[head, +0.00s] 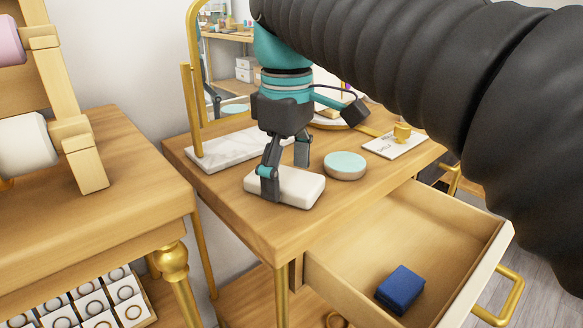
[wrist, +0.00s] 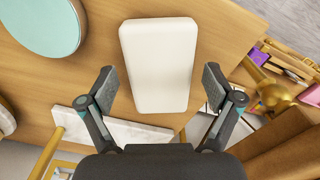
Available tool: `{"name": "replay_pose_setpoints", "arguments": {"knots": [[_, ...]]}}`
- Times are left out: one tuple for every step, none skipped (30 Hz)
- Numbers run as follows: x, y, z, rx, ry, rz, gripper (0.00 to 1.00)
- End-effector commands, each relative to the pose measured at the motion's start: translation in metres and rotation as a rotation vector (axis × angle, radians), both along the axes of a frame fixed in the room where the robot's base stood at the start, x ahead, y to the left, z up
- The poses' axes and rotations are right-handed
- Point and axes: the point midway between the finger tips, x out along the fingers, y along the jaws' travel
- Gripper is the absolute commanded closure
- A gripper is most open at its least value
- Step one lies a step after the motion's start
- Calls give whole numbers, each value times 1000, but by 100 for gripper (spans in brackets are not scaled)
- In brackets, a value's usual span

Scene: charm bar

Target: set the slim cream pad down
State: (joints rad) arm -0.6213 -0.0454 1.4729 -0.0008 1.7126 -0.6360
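The slim cream pad (head: 300,190) lies flat on the wooden tabletop, near the table's front left edge. It also shows in the wrist view (wrist: 158,62) as a pale rounded rectangle. My gripper (head: 286,172) is over the pad, with one finger in front of it and the other behind it in the head view. In the wrist view my gripper (wrist: 158,80) is open, its fingers spread wider than the pad with a gap on each side. Part of the pad's near edge is hidden by a finger in the head view.
A round mint-topped box (head: 345,165) stands right of the pad. A marble base (head: 225,147) with a gold frame is behind it. A white card (head: 395,144) lies at the right. The open drawer (head: 440,227) below holds a blue box (head: 400,288).

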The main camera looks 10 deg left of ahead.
Motion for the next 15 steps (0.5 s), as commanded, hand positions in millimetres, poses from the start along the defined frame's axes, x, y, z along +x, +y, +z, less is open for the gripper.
{"name": "replay_pose_setpoints", "arguments": {"knots": [[0,0,0,0,0,0,8],[0,0,0,0,0,0,8],[0,0,0,0,0,0,8],[0,0,0,0,0,0,8],[0,0,0,0,0,0,8],[0,0,0,0,0,0,8],[0,0,0,0,0,0,8],[0,0,1,0,0,0,8],[0,0,3,0,0,0,8],[0,0,5,1,0,0,8],[0,0,7,1,-1,0,8],[1,0,12,2,-2,0,8],[1,0,16,1,-1,0,8],[1,0,20,1,-1,0,8],[1,1,27,1,-3,0,8]]}}
